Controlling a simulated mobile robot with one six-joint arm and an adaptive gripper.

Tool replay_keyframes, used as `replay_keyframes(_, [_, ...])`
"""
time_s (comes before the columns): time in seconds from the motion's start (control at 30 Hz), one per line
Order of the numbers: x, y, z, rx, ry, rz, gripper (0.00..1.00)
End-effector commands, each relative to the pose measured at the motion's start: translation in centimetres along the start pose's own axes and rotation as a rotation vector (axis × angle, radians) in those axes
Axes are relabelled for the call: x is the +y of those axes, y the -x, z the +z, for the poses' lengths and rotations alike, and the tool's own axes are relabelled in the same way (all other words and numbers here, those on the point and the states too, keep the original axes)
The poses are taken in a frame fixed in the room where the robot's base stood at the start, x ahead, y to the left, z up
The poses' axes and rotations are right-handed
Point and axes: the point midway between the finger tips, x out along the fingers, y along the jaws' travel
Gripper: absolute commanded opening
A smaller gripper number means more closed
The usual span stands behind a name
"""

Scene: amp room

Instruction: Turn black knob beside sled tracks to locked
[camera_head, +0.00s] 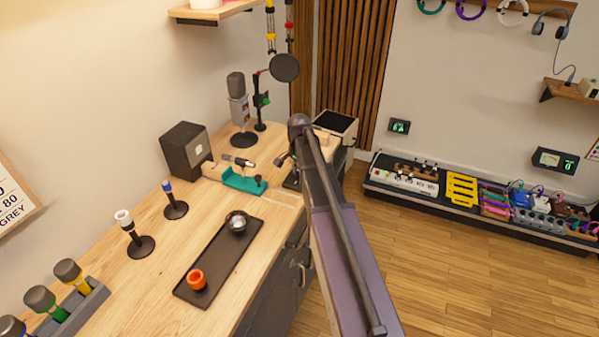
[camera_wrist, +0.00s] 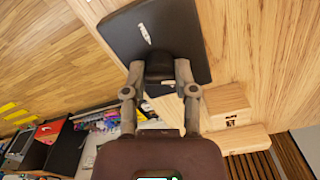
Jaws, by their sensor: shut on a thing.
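The black knob (camera_wrist: 159,67) is on a black plate (camera_wrist: 185,30) with a white mark, seen in the wrist view. My gripper (camera_wrist: 160,74) has one finger on each side of the knob and is shut on it. In the head view, my arm covers the knob, and a dark corner of the plate (camera_head: 291,183) shows beside the arm at the bench edge. A teal sled-like piece (camera_head: 244,182) lies on the bench left of it. I cannot make out the lock setting.
Light wooden blocks (camera_wrist: 228,103) with a small dark marking sit near the plate. A black tray (camera_head: 218,262) with small cups, microphones on stands and a dark speaker box (camera_head: 186,148) occupy the bench. A pedal shelf (camera_head: 460,190) stands at the right wall; the floor before it is clear.

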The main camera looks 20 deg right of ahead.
Motion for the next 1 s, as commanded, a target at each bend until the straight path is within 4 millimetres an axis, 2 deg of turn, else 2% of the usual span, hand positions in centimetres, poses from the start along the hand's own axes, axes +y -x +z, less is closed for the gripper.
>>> replay_keyframes(1.0, [0.14,-0.05,0.20,-0.002,-0.957,0.005,0.00])
